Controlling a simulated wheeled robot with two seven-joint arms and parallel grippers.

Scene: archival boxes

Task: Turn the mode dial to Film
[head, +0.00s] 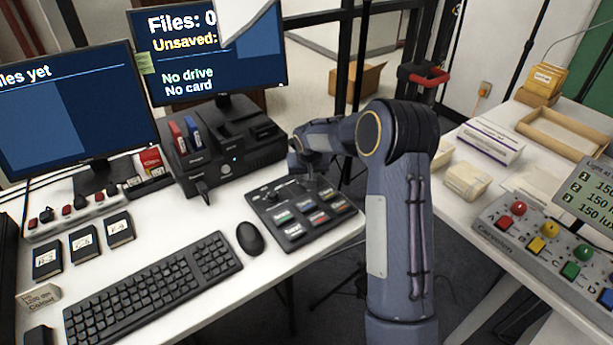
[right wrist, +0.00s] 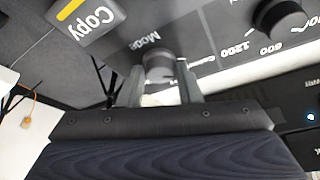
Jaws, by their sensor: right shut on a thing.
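The dark control panel (head: 262,209) with several coloured buttons lies on the white desk, right of the mouse. My right gripper (head: 296,180) reaches down over its back edge, and the arm partly hides this spot. In the right wrist view, the dark round mode dial (right wrist: 157,62) sits between the two fingers of my right gripper (right wrist: 158,80), beside the printed word "Mode". The fingers are closed on its sides. The dial's pointer and the "Film" mark cannot be made out. My left gripper is not in view.
A mouse (head: 250,238), a keyboard (head: 150,285) and a black drive dock (head: 228,150) stand around the panel. A second table is at right.

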